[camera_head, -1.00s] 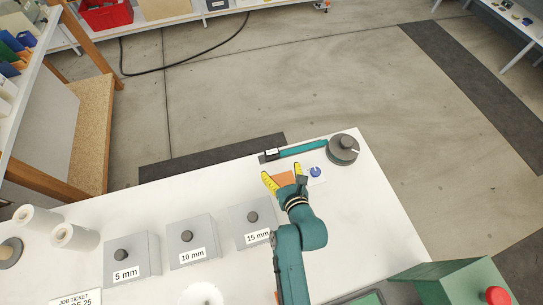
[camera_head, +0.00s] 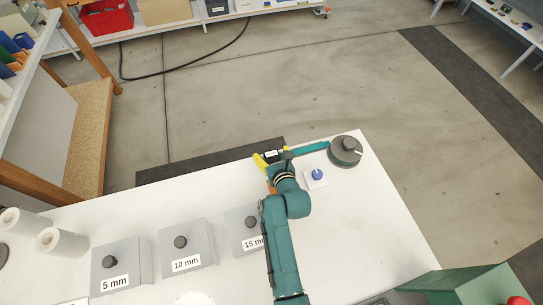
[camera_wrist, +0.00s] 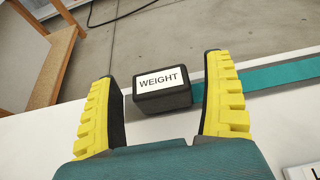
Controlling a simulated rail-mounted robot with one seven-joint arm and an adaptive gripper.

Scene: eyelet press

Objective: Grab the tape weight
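The tape weight (camera_wrist: 162,91), a dark block with a white "WEIGHT" label, lies at the table's far edge. In the head view the weight (camera_head: 274,155) is partly hidden by my gripper. A teal tape (camera_wrist: 283,76) runs right from it; in the head view the tape (camera_head: 310,147) reaches toward a round grey dial (camera_head: 345,150). My gripper (camera_wrist: 160,72) is open, with yellow ridged fingers on either side of the weight in the picture. I cannot tell whether they touch it. The gripper (camera_head: 273,157) is over the far edge area in the head view.
Grey blocks labelled 5 mm (camera_head: 121,267), 10 mm (camera_head: 187,249) and 15 mm (camera_head: 242,232) stand nearer on the white table (camera_head: 345,230). A white pad with a blue knob (camera_head: 316,177) is right of my gripper.

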